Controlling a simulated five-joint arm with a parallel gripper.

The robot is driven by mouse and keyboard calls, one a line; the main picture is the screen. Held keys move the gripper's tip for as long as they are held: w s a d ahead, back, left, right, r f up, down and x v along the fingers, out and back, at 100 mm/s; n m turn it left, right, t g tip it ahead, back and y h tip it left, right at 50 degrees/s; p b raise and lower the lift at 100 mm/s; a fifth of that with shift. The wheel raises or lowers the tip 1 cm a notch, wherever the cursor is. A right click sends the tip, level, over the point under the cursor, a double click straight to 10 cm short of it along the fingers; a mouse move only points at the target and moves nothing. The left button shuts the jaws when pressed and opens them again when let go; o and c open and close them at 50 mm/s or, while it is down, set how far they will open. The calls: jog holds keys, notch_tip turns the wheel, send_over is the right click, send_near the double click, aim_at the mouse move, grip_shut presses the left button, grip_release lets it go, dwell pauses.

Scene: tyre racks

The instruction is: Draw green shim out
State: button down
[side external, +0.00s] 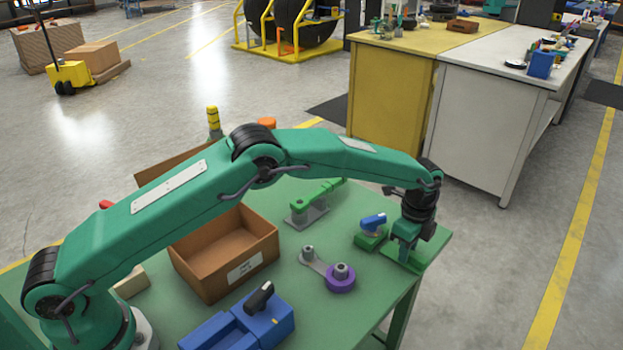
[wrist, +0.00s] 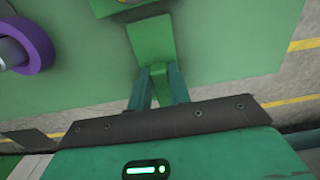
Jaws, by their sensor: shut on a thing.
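The green shim (wrist: 150,40) shows in the wrist view as a flat wedge, wide at its far end and narrow towards me. My gripper (wrist: 159,72) is shut on its narrow end, with one finger on each side. The wide end lies close to a green block (wrist: 112,5) at the top of the view; I cannot tell whether they touch. In the side external view my gripper (side external: 406,258) points down near the table's right corner, just right of a blue-topped green fixture (side external: 371,240). The shim is hard to make out there against the green table.
A purple ring (side external: 341,284) on a grey link lies left of my gripper. A green lever clamp (side external: 318,195), an open cardboard box (side external: 225,255) and a blue vise-like block (side external: 262,318) stand further left. The green table's (side external: 365,310) right edge is close to my gripper.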

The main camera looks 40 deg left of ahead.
jog(key=shift+d, duration=0.65)
jog(key=shift+r, duration=0.1)
